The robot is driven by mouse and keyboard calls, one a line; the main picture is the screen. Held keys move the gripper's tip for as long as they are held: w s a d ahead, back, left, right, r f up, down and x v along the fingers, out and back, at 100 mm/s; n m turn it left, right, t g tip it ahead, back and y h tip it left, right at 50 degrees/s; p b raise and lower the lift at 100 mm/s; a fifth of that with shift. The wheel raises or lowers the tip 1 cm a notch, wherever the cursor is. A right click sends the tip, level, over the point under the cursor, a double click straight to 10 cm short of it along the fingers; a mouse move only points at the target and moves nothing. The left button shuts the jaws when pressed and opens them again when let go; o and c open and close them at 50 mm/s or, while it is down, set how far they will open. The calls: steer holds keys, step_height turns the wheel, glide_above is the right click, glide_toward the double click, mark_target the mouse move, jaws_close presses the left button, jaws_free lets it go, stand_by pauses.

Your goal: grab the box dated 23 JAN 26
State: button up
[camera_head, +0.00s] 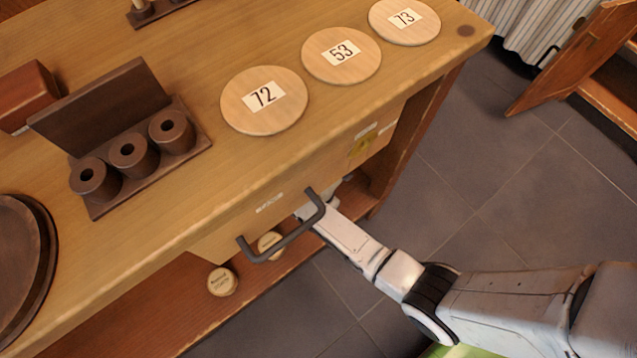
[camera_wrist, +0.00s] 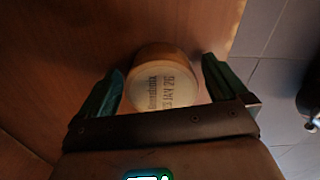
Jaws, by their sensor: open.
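In the wrist view a round wooden box (camera_wrist: 165,88) with a pale lid stands between the fingers of my gripper (camera_wrist: 162,66). Its lid carries a line of writing and a date that looks like 23 JAN 26, with the last digit blurred. The fingers are open, one on each side of the box, with a gap visible at the left. In the head view my gripper is hidden under the table edge, behind the drawer handle. Two round boxes show on the low shelf, one at the front left (camera_head: 222,282) and one partly behind the handle (camera_head: 268,241); their lids are too small to read.
The dark drawer handle (camera_head: 283,237) juts out just above my arm. The tabletop (camera_head: 225,170) overhangs the lower shelf (camera_head: 150,325). On top are numbered discs (camera_head: 264,115) and a rack of dark spools (camera_head: 133,155).

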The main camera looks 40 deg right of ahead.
steer(key=shift+r, duration=0.1)
steer(key=shift+c, duration=0.5)
steer(key=c, duration=0.9)
steer(key=shift+o, duration=0.2)
